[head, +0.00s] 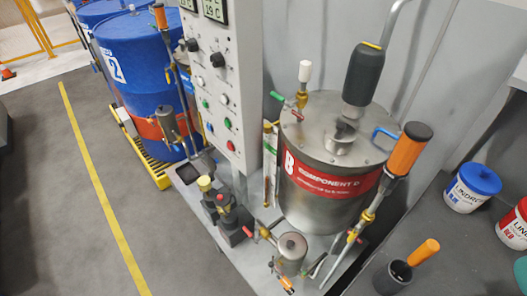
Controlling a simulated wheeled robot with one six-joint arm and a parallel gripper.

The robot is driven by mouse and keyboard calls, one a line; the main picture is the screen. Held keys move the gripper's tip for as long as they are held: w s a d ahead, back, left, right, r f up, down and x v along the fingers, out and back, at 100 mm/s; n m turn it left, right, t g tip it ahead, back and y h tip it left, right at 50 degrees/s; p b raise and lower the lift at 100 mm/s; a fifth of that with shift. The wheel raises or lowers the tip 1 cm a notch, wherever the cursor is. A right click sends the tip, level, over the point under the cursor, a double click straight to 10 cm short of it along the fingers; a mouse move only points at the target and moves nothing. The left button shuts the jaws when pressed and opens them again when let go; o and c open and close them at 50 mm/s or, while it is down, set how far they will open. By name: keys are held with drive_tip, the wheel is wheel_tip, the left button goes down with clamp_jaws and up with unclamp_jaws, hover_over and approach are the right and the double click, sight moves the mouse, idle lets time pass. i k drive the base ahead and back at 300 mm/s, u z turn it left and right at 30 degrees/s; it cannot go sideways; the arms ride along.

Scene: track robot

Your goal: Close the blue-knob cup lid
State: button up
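I cannot make out a cup lid with a blue knob for certain. A small metal cup (291,250) with a round grey top stands at the front of the metal platform, below the steel tank. Its top looks covered, but no blue knob shows on it. Another small grey cylinder (168,118) is on the pipework in front of the blue drum. A blue handle (384,132) is on the right side of the steel tank's lid. My gripper is not in view.
The steel tank (322,205) carries a dark-topped motor (364,72). An orange-handled pipe (407,150) rises beside it. A control panel (222,90) stands left. A blue-lidded tub (473,188) and black pot (392,277) sit right. The grey floor (60,220) is clear.

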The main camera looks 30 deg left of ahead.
sight(212, 163)
drive_tip(key=u, duration=1.75)
